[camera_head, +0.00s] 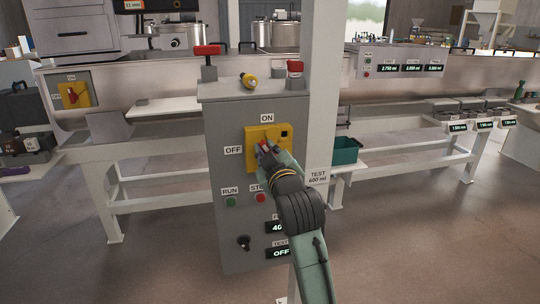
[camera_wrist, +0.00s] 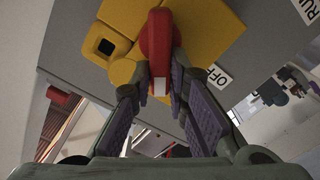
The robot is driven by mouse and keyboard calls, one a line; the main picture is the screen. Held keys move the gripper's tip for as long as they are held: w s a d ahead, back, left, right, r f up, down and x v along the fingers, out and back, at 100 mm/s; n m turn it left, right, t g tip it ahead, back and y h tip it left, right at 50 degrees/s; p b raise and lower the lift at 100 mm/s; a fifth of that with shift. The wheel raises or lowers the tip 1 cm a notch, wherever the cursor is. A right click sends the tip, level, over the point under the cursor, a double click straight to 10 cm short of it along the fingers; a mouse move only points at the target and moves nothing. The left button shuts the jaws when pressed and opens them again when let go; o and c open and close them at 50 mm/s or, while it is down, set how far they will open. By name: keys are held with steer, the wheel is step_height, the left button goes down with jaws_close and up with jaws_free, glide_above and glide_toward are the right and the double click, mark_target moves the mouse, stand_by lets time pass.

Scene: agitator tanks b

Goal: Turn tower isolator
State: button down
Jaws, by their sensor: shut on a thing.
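The tower isolator is a red handle on a yellow plate (camera_head: 258,133), set in the upper front of a grey control cabinet (camera_head: 225,190). Labels ON above and OFF at left are beside the plate. In the wrist view the red handle (camera_wrist: 155,42) stands out from the yellow plate (camera_wrist: 205,25). My gripper (camera_wrist: 160,85) has its two fingers closed around the near end of the handle. In the head view my gripper (camera_head: 266,153) is at the plate's lower part and hides much of the handle.
Below are a green RUN button (camera_head: 231,201) and a red STOP button (camera_head: 261,197). A yellow knob (camera_head: 248,81) and red-topped levers stand on the cabinet. A white post (camera_head: 322,100) rises close at right. Another yellow isolator (camera_head: 74,94) is on the left tank.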

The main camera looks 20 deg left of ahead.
steer(key=n+b, duration=0.2)
steer(key=n, duration=0.1)
steer(key=f+n+b, duration=0.1)
steer(key=n+b, duration=0.1)
steer(key=n, duration=0.2)
steer(key=f+n+b, duration=0.1)
steer(key=n+b, duration=0.1)
steer(key=n, duration=0.1)
steer(key=shift+s+a+f+n, duration=0.1)
steer(key=shift+s+a+n, duration=0.2)
steer(key=shift+a, duration=0.1)
stand_by(0.4)
steer(key=c, duration=1.6)
jaws_free()
steer(key=shift+o, duration=0.2)
steer(key=shift+s, duration=0.1)
steer(key=v, duration=1.2)
